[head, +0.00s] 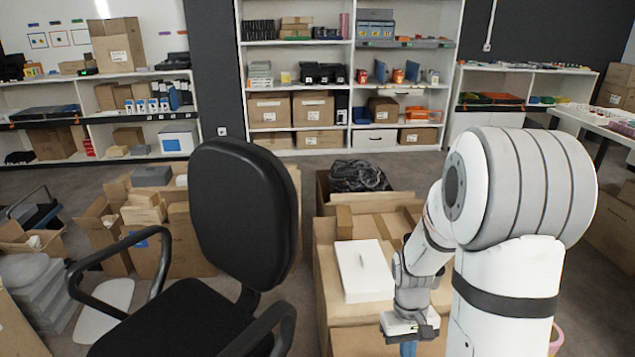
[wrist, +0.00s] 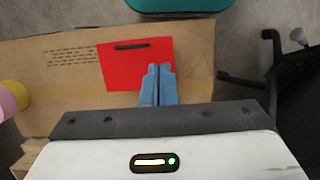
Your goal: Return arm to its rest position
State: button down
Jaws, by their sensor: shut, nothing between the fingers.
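My gripper (head: 408,348) hangs low at the bottom of the head view, in front of the cartons, with its blue fingertips cut by the picture edge. In the wrist view my gripper (wrist: 158,70) shows two blue fingers side by side, shut, with nothing between them. The fingers overlap a red panel (wrist: 128,68) with a dark slot on a printed brown carton (wrist: 60,85). I cannot tell whether they touch it.
A black office chair (head: 243,215) stands left of my arm. A flat white box (head: 363,270) lies on a large carton (head: 325,262) beside my gripper. Open cartons (head: 100,225) crowd the left floor. Shelves (head: 350,90) line the back. A teal object (wrist: 180,6) shows in the wrist view.

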jog(key=s+a+r+t+p, duration=0.2)
jog(key=r+p, duration=0.3)
jog(key=r, duration=0.6)
jog(key=s+a+r+t+p, duration=0.1)
jog(key=r+p, duration=0.5)
jog(key=r, duration=0.6)
jog(key=s+a+r+t+p, duration=0.2)
jog(key=s+a+r+p, duration=0.2)
jog(key=r, duration=0.8)
jog(key=shift+s+r+m+t+p, duration=0.25)
jog(key=shift+s+p, duration=0.25)
jog(key=shift+p, duration=0.4)
